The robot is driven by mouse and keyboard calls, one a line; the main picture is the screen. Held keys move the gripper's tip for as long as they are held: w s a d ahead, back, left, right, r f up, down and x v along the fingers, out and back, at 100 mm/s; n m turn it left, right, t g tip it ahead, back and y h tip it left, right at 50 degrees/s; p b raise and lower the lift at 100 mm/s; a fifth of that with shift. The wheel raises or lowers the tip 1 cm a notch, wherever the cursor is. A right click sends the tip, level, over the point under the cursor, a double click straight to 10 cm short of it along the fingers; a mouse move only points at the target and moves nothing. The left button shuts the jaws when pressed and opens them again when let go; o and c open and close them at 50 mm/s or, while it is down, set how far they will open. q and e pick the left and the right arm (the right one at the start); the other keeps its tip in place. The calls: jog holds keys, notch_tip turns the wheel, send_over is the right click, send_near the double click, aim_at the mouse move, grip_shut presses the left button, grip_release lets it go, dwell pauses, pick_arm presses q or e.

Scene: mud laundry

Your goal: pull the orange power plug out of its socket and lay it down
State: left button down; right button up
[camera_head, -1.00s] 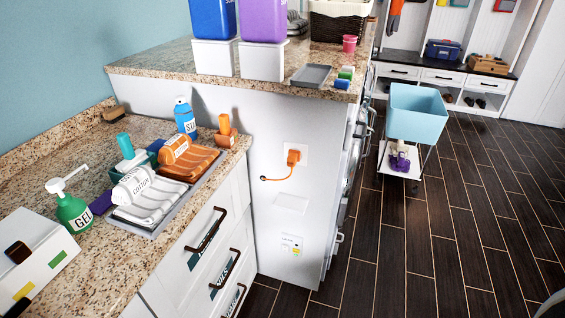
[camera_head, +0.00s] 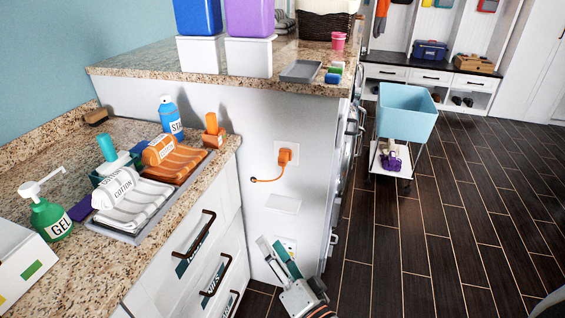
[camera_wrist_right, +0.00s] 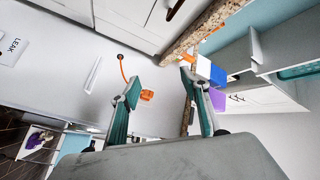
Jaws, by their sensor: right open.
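The orange power plug (camera_head: 285,155) sits in a white socket plate (camera_head: 296,150) on the white side panel below the upper counter. Its orange cord (camera_head: 268,180) curves down and left to a small dark hole in the panel. My right gripper (camera_head: 271,243) is open and empty, below the plug and apart from it, pointing up. In the right wrist view, the plug (camera_wrist_right: 147,95) appears between the two green-padded fingers (camera_wrist_right: 160,78), farther off at the wall. My left gripper is not in view.
A blank white plate (camera_head: 285,204) and a lower panel plate, partly hidden by my gripper, are below the plug. Drawers with dark handles (camera_head: 195,240) stand left. The granite counter (camera_head: 75,265) holds towels and bottles. A blue basin cart (camera_head: 406,112) stands right on open floor.

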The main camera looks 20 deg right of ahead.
jog(key=w+d+r+m+h+b, duration=0.25)
jog(key=w+r+m+h, duration=0.35)
jog(key=m, duration=0.7)
jog(key=w+d+r+m+h+b, duration=0.2)
jog(key=w+d+r+m+h, duration=0.2)
jog(key=w+m+h, duration=0.7)
jog(key=m+g+y+b, duration=0.2)
jog(key=m+g, duration=0.2)
jog(key=m, duration=0.7)
send_near(281, 164)
jog(key=x, duration=0.3)
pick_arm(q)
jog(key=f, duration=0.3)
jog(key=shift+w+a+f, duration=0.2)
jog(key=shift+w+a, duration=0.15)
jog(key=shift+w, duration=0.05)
pick_arm(e)
jog(key=shift+s+r, duration=0.2)
jog(key=shift+r, duration=0.2)
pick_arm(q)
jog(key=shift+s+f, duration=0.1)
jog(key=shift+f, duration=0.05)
pick_arm(e)
jog(key=shift+w, duration=0.1)
